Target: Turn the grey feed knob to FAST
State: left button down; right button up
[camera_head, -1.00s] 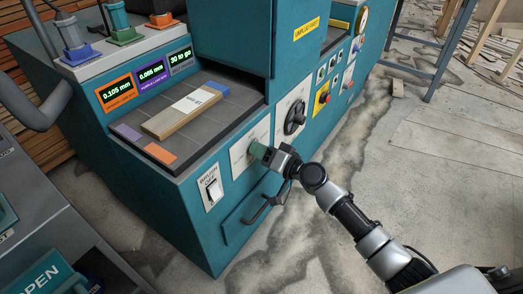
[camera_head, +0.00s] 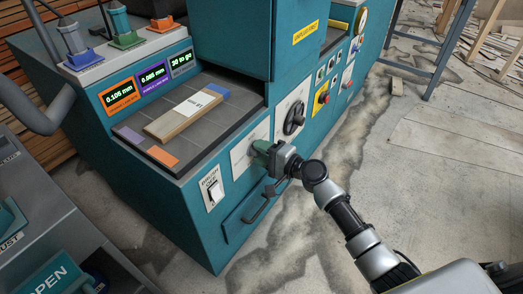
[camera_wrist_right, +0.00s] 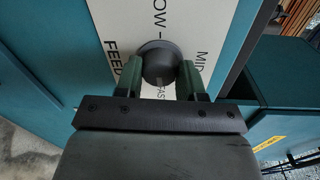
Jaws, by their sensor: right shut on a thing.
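The round dark grey feed knob (camera_wrist_right: 160,64) sits on a white plate (camera_wrist_right: 128,27) in the right wrist view. The plate is lettered FEED, MID, partly hidden "OW" and FAST. My right gripper (camera_wrist_right: 160,85) has its two green fingers on either side of the knob, shut on it. In the head view my right gripper (camera_head: 262,150) reaches the plate on the teal machine's front, and its fingers hide the knob. The knob's pointer setting cannot be read. My left gripper is not in view.
A white switch (camera_head: 213,191) and a dark bar handle (camera_head: 256,208) are beside and below the gripper. A black handwheel (camera_head: 295,118) and a red button (camera_head: 323,98) lie to the right. A wooden piece (camera_head: 184,112) rests on the dark bed.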

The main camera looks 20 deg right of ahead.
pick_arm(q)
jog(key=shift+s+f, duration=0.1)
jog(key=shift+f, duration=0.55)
pick_arm(e)
jog(key=shift+m, duration=0.5)
jog(key=o, duration=0.9)
jog(key=shift+s+d, duration=0.1)
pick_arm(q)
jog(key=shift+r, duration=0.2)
pick_arm(e)
jog(key=v, duration=1)
jog(key=shift+s+d, duration=0.2)
